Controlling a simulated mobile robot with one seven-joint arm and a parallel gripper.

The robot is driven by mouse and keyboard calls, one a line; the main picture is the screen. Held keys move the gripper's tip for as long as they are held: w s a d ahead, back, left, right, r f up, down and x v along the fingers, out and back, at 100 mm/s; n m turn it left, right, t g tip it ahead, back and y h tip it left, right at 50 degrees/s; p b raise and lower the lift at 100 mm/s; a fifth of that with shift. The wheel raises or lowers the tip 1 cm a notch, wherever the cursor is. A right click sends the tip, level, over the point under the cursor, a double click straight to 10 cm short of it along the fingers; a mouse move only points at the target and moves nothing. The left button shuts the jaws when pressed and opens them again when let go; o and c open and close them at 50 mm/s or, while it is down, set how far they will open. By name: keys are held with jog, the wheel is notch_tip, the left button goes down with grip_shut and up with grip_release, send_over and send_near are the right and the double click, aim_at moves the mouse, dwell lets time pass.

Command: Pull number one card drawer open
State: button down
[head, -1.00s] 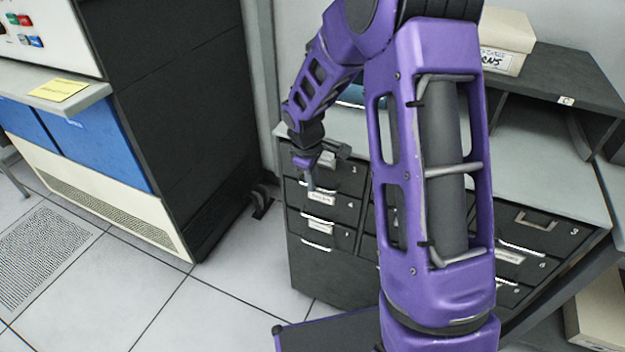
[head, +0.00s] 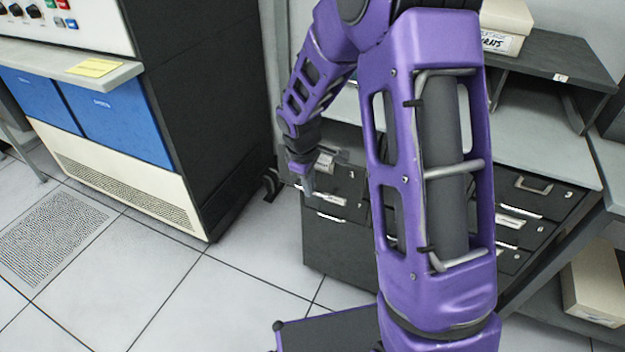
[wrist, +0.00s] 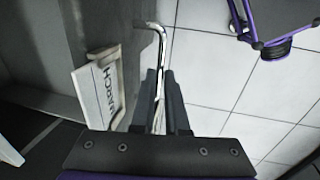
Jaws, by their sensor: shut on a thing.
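The low dark card cabinet (head: 340,250) stands behind my arm, with drawers in a left column and a right column. My gripper (head: 308,192) is at the left column, at the front of a lower card drawer (head: 350,204) with a white label. In the wrist view my gripper (wrist: 160,100) is shut on a thin metal drawer handle (wrist: 158,45). A framed label (wrist: 100,88) sits beside it on the drawer front. The drawer's number is too small to read surely. My arm hides the cabinet's middle. I cannot tell whether the drawer stands out from the cabinet.
A dark machine cabinet (head: 205,120) with blue panels stands at the left, with a yellow note (head: 95,68) on its ledge. A labelled box (head: 503,25) sits on the shelf at the back right. Tiled floor (head: 250,275) is free between the machine and the card cabinet.

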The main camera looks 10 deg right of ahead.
jog(key=shift+s+a+b, duration=0.25)
jog(key=shift+s+a, duration=0.6)
jog(key=shift+s, duration=0.3)
jog(key=shift+s+a+b, duration=0.25)
jog(key=shift+s+a, duration=0.55)
jog(key=shift+s, duration=0.3)
jog(key=c, duration=0.9)
grip_release()
jog(key=s+r+p, duration=0.1)
jog(key=r, duration=0.4)
jog(key=a+r+p, duration=0.1)
jog(key=r, duration=0.5)
jog(key=s+a+r+p, duration=0.1)
jog(key=r+p, duration=0.1)
jog(key=r, duration=0.4)
jog(key=shift+s, duration=0.35)
